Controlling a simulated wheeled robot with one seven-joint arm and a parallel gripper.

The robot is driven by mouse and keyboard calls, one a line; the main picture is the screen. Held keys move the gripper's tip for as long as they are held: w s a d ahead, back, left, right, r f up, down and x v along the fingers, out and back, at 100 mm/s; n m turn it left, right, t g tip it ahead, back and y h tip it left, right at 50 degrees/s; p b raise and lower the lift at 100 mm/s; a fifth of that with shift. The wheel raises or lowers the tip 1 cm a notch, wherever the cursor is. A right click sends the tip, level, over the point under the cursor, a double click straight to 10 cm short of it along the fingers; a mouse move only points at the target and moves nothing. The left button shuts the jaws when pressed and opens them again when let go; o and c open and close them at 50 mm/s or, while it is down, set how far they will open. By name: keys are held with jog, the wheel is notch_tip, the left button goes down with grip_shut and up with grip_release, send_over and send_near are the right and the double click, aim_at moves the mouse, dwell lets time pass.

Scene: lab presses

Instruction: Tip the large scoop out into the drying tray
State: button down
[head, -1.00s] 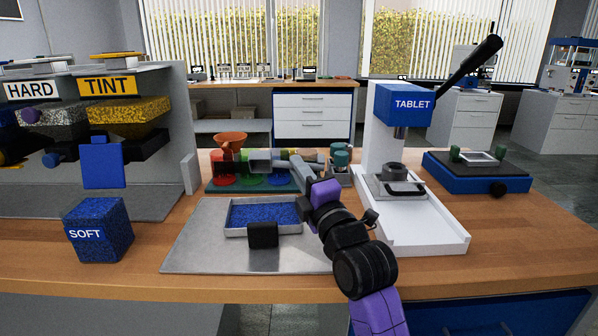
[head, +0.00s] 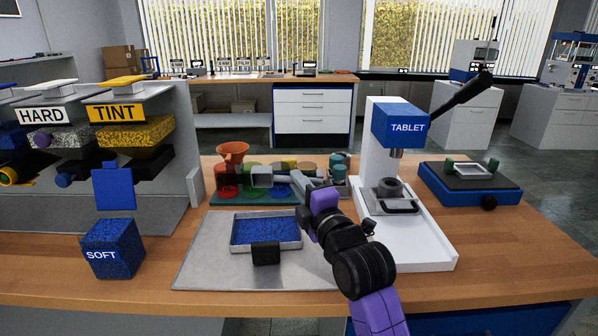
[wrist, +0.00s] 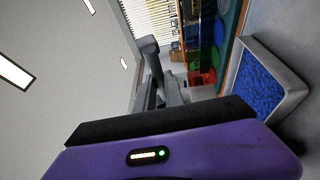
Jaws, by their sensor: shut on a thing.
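The drying tray (head: 234,246) is a shallow pale tray of blue granules with a black block handle at its front. It lies on a grey metal sheet and also shows at the right of the wrist view (wrist: 290,103). My gripper (head: 306,184) is behind and right of the tray, above the bench. It is shut on the large scoop (head: 262,177), whose pale boxy end points left behind the tray, in front of the coloured pots. A grey stem and the fingers (wrist: 170,95) show in the wrist view. The scoop's contents are hidden.
The TABLET press (head: 400,125) stands right of my arm, its lever up. A blue-based device (head: 470,185) sits farther right. An orange funnel (head: 233,152) stands behind the tray.

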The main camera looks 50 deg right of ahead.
jog(key=shift+r+m+g+y+p, duration=0.3)
jog(key=shift+m+g+y+p, duration=0.6)
jog(key=shift+p, duration=3.6)
jog(key=shift+r+m+g+y+p, duration=0.2)
jog(key=shift+g+y+p, duration=0.8)
jog(key=shift+p, duration=3.45)
jog(key=g+p, duration=0.2)
jog(key=p, duration=0.5)
jog(key=shift+r+y, duration=0.2)
jog(key=shift+y, duration=0.1)
jog(key=m+g+y, duration=0.1)
jog(key=g+y, duration=0.1)
jog(key=y, duration=0.1)
jog(key=m+g+y+p, duration=0.1)
jog(key=g+y, duration=0.2)
jog(key=m+g+y, duration=0.1)
jog(key=g+y, duration=0.2)
jog(key=shift+r+p, duration=0.25)
jog(key=shift+p, duration=0.05)
jog(key=shift+g, duration=0.3)
jog(key=shift+s, duration=0.1)
